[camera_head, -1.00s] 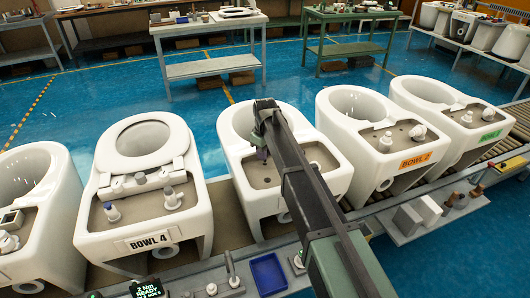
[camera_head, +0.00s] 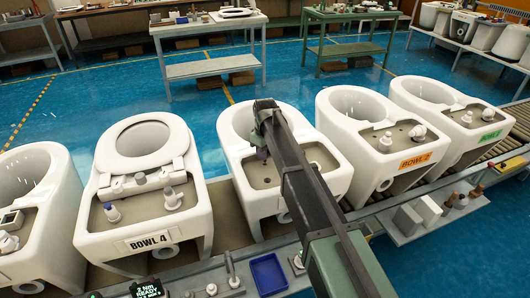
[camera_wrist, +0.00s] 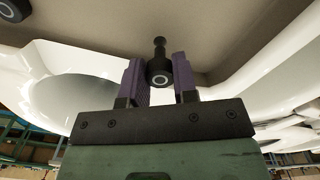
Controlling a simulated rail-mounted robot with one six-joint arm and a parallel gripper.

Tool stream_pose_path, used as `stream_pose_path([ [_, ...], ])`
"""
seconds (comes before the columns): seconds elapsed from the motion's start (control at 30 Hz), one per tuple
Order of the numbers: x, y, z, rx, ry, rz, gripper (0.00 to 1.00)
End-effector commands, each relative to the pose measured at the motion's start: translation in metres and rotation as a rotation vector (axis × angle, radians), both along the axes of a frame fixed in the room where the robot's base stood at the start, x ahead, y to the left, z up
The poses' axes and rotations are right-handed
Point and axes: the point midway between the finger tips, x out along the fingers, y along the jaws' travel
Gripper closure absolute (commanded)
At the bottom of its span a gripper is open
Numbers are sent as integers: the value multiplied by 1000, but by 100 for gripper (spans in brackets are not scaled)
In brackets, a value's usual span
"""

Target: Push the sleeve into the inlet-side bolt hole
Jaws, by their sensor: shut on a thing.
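The middle toilet bowl (camera_head: 252,206) stands on the conveyor with its brown-grey rear deck (camera_head: 288,178) facing up. My gripper (camera_head: 263,153) is over the left part of this deck, close to the bowl opening. In the wrist view my gripper (camera_wrist: 158,62) is shut on a small dark sleeve (camera_wrist: 159,80), held between the purple fingers. A narrower dark piece shows beyond the sleeve, towards the deck. I cannot tell whether the sleeve touches the deck or is in a hole, and the bolt hole is not clearly visible. My arm hides part of the deck.
BOWL 4 (camera_head: 150,243) stands to the left and BOWL 2 (camera_head: 395,165) to the right. A blue tray (camera_head: 268,273) lies on the front ledge.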

Motion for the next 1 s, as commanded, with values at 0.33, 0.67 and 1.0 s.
stream_pose_path([
  [0.33, 0, 0, -4, 0, 0, 0, 94],
  [0.67, 0, 0, -12, 0, 0, 0, 94],
  [1.0, 0, 0, -20, 0, 0, 0, 72],
])
